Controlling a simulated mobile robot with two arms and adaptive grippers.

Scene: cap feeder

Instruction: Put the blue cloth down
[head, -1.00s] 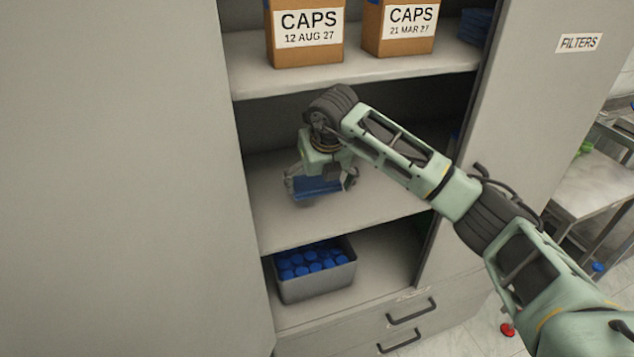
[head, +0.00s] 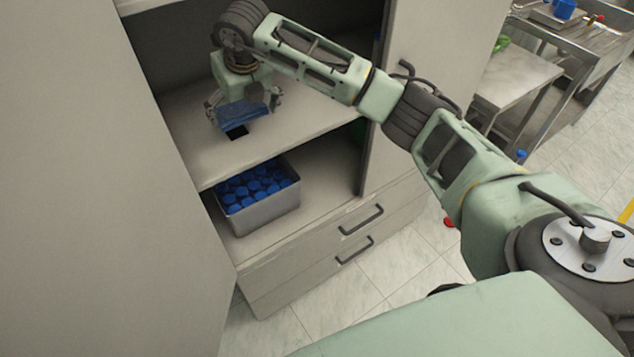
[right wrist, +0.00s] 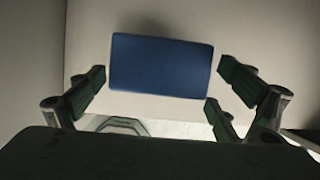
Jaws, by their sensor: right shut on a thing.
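The blue cloth (head: 243,114) is a flat, folded rectangle. My right gripper (head: 243,107) is shut on it, with a finger at each side, and holds it over the middle shelf (head: 300,112) of the cabinet. In the right wrist view the cloth (right wrist: 160,66) shows as a plain blue rectangle between the fingers (right wrist: 163,85). A small dark square patch (head: 237,132) shows on the shelf just under the cloth. Whether the cloth touches the shelf I cannot tell. My left gripper is out of view.
A grey bin (head: 265,212) of blue caps stands on the shelf below. Drawers with dark handles (head: 361,220) are under it. The cabinet's side walls (head: 400,70) flank the opening. The middle shelf right of the gripper is clear. A metal table (head: 515,75) stands at the right.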

